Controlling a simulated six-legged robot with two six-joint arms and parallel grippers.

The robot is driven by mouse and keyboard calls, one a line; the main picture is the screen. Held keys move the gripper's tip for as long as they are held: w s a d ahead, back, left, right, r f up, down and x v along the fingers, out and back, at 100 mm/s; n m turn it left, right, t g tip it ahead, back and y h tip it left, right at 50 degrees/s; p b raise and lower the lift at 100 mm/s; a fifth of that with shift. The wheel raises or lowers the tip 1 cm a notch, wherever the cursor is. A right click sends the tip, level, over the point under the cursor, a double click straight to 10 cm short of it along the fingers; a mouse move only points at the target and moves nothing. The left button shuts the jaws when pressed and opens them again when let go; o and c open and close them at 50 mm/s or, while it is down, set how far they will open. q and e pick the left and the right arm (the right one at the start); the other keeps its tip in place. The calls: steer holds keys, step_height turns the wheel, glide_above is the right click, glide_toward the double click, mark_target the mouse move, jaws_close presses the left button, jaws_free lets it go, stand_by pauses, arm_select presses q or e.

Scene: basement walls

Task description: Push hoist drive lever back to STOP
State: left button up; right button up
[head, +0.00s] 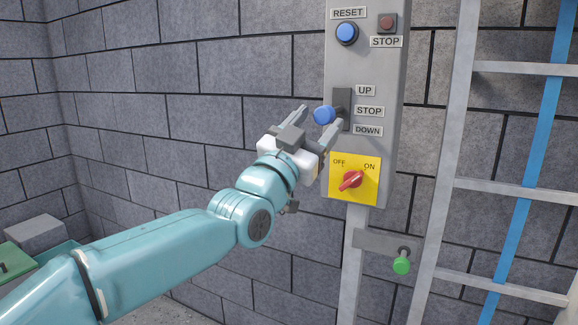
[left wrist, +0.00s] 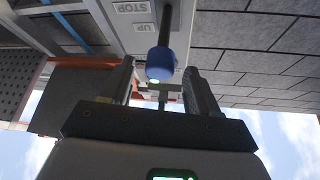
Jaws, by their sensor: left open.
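The hoist drive lever has a blue knob (head: 324,115) and stands out from a dark slot plate (head: 343,96) on the grey panel. UP, STOP and DOWN labels run down beside it. In the head view the knob appears about level with the STOP label (head: 369,111); its exact setting is hard to tell. My left gripper (head: 320,117) is open, with one finger on each side of the knob. In the left wrist view the knob (left wrist: 160,64) shows between the spread fingers, with a gap on both sides. My right gripper is not in view.
Above the lever are a blue RESET button (head: 346,33) and a red STOP button (head: 387,23). Below is a yellow OFF/ON plate with a red rotary switch (head: 351,180). A green knob (head: 402,266) hangs lower. A ladder (head: 455,150) stands right; a block wall lies behind.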

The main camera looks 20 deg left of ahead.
arm_select(q)
steer(key=b+v, duration=0.2)
steer(key=v, duration=0.9)
steer(key=shift+f, duration=0.15)
